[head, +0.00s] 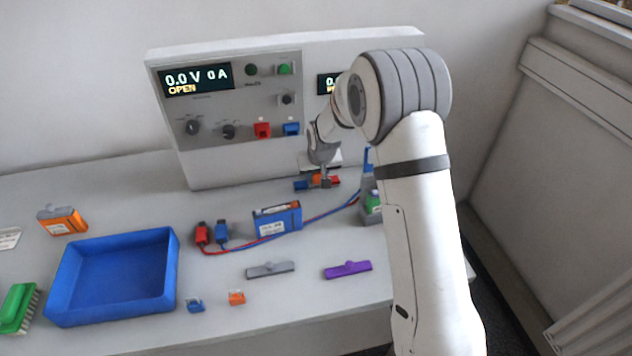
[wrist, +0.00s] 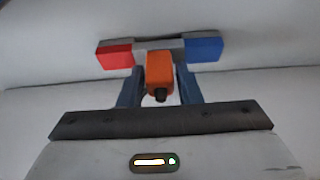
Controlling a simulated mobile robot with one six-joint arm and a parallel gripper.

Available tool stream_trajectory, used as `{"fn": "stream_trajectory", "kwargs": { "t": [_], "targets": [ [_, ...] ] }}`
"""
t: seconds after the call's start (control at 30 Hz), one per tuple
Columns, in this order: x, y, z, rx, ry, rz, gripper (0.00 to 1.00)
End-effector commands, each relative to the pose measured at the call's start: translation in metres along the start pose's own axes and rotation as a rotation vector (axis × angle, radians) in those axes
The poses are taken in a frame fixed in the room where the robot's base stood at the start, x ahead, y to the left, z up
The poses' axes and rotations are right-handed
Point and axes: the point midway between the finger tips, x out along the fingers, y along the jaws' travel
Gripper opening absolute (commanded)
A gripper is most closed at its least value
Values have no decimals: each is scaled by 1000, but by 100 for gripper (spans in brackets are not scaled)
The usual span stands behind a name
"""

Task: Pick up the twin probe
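The twin probe has an orange grip, a grey crossbar, a red end and a blue end. In the head view the twin probe (head: 302,184) is in front of the lower edge of the cycler panel. In the wrist view the twin probe (wrist: 160,68) lies level across the picture, red end left and blue end right. My gripper (wrist: 160,80) has its two dark blue fingers against both sides of the orange grip. In the head view my gripper (head: 322,172) reaches down to the probe from above. Whether the probe touches anything beneath it is unclear.
The cycler (head: 240,155) stands behind. A blue battery (head: 278,221), red clip (head: 202,234), blue clip (head: 222,231) and cables lie in front. A grey bar (head: 270,269), purple bar (head: 348,270), blue tray (head: 170,290), orange battery (head: 62,221) and green brush (head: 18,308) are also on the table.

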Motion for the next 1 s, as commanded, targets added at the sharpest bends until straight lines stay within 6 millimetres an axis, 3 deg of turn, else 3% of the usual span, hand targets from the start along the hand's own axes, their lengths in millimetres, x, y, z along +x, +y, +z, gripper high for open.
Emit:
{"fn": "stream_trajectory", "kwargs": {
  "t": [0.37, 0.67, 0.77, 1.0],
  "targets": [
    [0, 0, 0, -1, 0, 0, 0],
    [-3, -1, -2, -1, 2, 0, 0],
    [-13, -1, -6, -1, 5, -1, 0],
    [-57, -1, -25, -1, 6, -1, 0]
  ]
}}
